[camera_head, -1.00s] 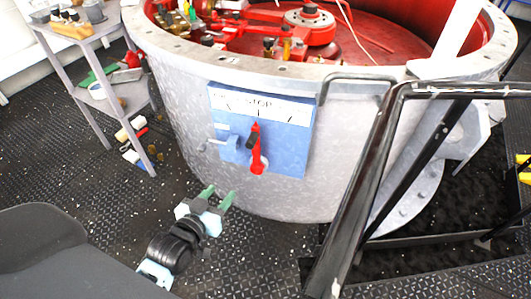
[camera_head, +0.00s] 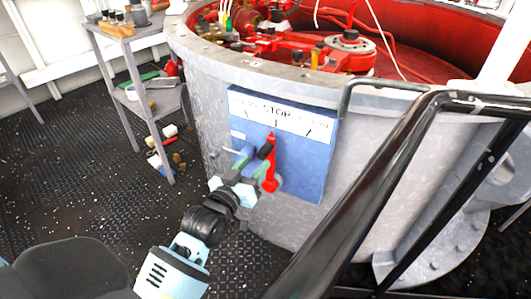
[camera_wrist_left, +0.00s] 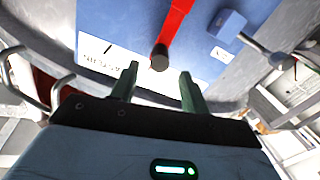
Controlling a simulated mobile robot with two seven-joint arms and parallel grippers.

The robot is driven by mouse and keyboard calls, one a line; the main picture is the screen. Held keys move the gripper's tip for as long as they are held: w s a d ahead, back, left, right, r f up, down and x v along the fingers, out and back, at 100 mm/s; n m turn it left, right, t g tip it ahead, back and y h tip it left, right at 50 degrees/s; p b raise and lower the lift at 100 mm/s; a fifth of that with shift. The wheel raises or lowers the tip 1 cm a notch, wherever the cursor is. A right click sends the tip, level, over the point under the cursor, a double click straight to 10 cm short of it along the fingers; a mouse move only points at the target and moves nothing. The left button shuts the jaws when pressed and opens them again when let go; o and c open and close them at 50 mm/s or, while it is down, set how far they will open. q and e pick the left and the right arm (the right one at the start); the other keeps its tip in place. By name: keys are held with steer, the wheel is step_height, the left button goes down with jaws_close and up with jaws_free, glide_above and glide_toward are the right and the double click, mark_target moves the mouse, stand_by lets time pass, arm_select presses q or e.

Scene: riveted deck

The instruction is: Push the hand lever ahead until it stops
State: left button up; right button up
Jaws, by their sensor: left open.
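The hand lever (camera_head: 270,173) is red with a dark knob, mounted on a blue panel (camera_head: 307,160) with a white label reading STOP. The panel is on the side of the grey round tank. The lever stands nearly upright in the head view. My left gripper (camera_head: 254,160) is open, its green fingers at the lever's left side and close to the knob. In the left wrist view the red lever (camera_wrist_left: 175,20) ends in its dark knob just beyond and between the open fingertips (camera_wrist_left: 158,72). I cannot tell if they touch. My right gripper is not in view.
A black handrail (camera_head: 385,180) crosses in front of the tank on the right. A blue block with a small handle (camera_wrist_left: 228,24) sits beside the lever on the panel. A grey shelf cart (camera_head: 130,33) with bottles stands at the left. The deck between is mostly clear.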

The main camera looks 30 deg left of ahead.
mark_target(264, 151)
arm_select(q)
steer(key=w, duration=0.2)
steer(key=w+b, duration=0.1)
steer(key=w, duration=0.2)
steer(key=shift+w+a+f, duration=0.1)
steer(key=shift+w+a, duration=0.15)
steer(key=shift+w, duration=0.1)
steer(key=shift+w+b, duration=0.35)
steer(key=shift+w, duration=0.05)
steer(key=shift+c, duration=0.8)
steer(key=c, duration=0.5)
steer(key=shift+a, duration=0.1)
jaws_close()
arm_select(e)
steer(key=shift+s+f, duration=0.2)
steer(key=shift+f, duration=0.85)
